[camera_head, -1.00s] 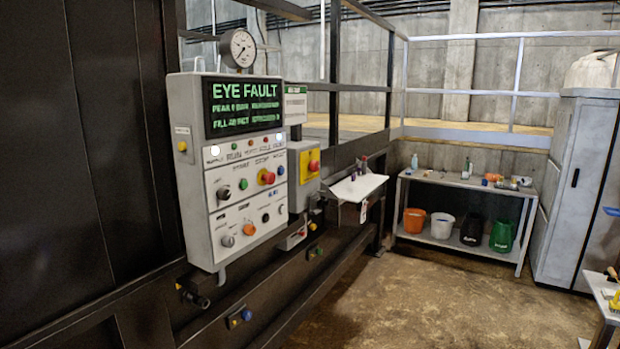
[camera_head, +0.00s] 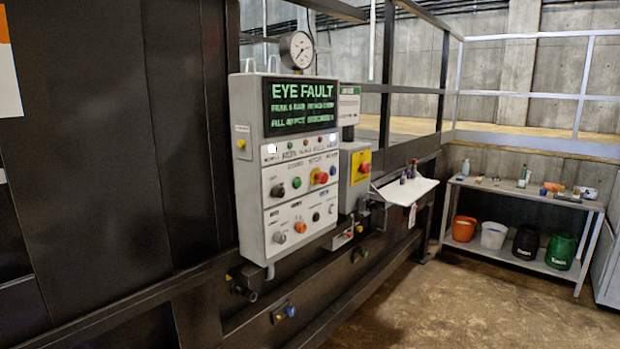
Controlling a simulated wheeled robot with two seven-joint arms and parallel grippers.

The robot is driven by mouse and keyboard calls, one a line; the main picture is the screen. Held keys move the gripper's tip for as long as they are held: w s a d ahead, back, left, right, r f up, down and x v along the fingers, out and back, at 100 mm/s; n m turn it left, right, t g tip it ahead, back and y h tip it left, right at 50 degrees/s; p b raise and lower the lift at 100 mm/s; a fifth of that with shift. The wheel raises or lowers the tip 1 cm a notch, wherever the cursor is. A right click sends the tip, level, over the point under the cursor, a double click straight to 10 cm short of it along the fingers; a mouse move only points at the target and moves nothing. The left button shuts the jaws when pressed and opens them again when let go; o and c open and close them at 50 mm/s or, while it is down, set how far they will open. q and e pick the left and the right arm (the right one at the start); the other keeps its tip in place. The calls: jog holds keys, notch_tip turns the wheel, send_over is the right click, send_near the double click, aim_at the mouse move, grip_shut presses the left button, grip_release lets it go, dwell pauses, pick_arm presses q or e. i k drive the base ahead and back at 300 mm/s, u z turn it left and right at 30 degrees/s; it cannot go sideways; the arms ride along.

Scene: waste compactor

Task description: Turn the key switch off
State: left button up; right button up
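A grey control panel (camera_head: 250,190) is mounted on the dark machine, left of the picture's middle. Its screen (camera_head: 299,105) reads "EYE FAULT" in green. Below the screen are small lamps and several knobs and buttons, including a black knob (camera_head: 277,190), a red mushroom button (camera_head: 321,177), an orange knob (camera_head: 299,227) and a grey knob (camera_head: 279,237). The labels are too small to read, so I cannot tell which control is the key switch. Neither of my grippers is in view.
A pressure gauge (camera_head: 297,49) stands above. A metal table (camera_head: 525,190) with buckets is at the right. The concrete floor (camera_head: 450,300) in front is clear.

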aim_at(278, 191)
jog(key=k, duration=0.55)
jog(key=z, duration=0.3)
jog(key=i, duration=1.5)
jog(key=u, duration=0.75)
